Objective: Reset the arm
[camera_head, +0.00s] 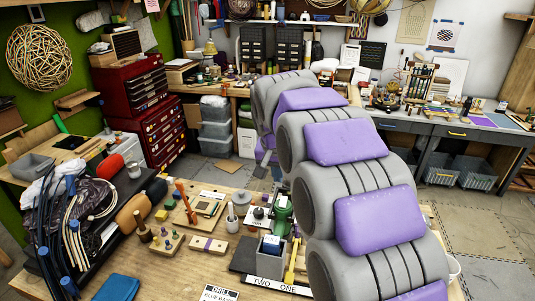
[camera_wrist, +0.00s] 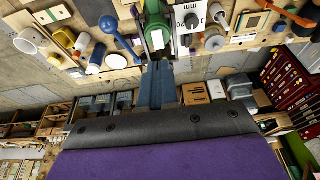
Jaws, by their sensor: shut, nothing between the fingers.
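My gripper (camera_wrist: 158,88) shows in the wrist view as a narrow blue-grey part beyond a dark, screwed edge and a purple surface. It is shut with nothing held. The wrist view appears upside down, with the bench top (camera_wrist: 45,55) along its upper part and a green vise (camera_wrist: 153,30) beyond the gripper. The green vise (camera_head: 283,207) stands on the bench left of the arm. I cannot tell its gap to my gripper.
The wooden bench (camera_head: 180,262) carries several tools, a grey box (camera_head: 270,252) and bundled black and pale canes (camera_head: 75,220). A red tool chest (camera_head: 160,130) stands at the back left. A side bench (camera_head: 450,128) is behind my arm, right. Open floor (camera_head: 470,210) lies at right.

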